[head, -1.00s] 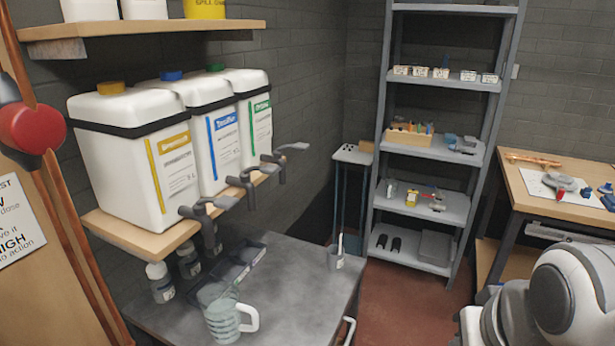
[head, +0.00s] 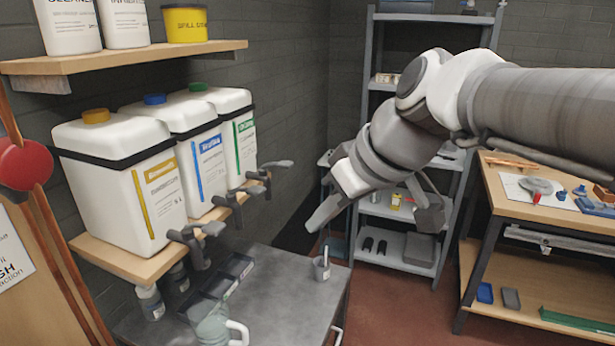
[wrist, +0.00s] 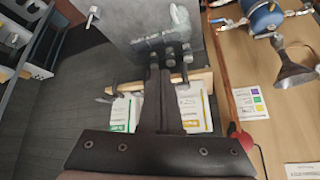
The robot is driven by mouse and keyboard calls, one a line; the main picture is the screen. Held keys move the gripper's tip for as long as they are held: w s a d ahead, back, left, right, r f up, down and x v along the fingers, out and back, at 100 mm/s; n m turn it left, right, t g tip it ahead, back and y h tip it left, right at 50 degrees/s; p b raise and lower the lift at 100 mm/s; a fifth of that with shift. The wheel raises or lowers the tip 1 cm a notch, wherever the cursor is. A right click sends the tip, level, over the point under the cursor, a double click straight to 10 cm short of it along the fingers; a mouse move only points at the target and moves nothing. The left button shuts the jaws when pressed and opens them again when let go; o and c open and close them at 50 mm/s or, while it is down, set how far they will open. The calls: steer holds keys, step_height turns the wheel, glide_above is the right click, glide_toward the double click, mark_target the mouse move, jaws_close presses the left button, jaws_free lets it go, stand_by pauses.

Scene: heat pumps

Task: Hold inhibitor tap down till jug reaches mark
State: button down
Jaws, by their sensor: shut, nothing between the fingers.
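Three white containers stand on a wooden shelf, with yellow (head: 152,190), blue (head: 205,160) and green (head: 240,145) labels. Their print is too blurred to tell which is inhibitor. Each has a dark lever tap at its front: the yellow one's tap (head: 196,240), the blue one's (head: 232,203) and the green one's (head: 262,175). A clear jug (head: 214,328) with a white handle sits on the grey bench below, cut off at the picture's bottom; its mark and level cannot be made out. My gripper (wrist: 163,78) is shut and empty, in the air right of the taps in the head view (head: 318,220).
A metal rack and a wooden workbench (head: 495,215) stand behind and right of my arm.

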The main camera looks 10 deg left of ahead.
steer(key=w+a+r+n+g+y+p, duration=0.1)
steer(key=w+a+r+n+y, duration=0.2)
steer(key=a, duration=0.7)
step_height(320, 180, up, 3)
steer(key=shift+w+a+r+n+g+p, duration=0.2)
steer(key=shift+w+a+n+g+p, duration=0.25)
steer(key=shift+n, duration=0.75)
steer(key=shift+w+d, duration=0.1)
steer(key=shift+d, duration=0.05)
steer(key=p, duration=0.1)
glide_above(210, 224)
steer(key=d, duration=0.3)
step_height(210, 224, down, 7)
steer(key=f, duration=0.4)
steer(key=shift+s+a, duration=0.15)
steer(key=shift+s, duration=0.25)
steer(key=shift+f, duration=0.15)
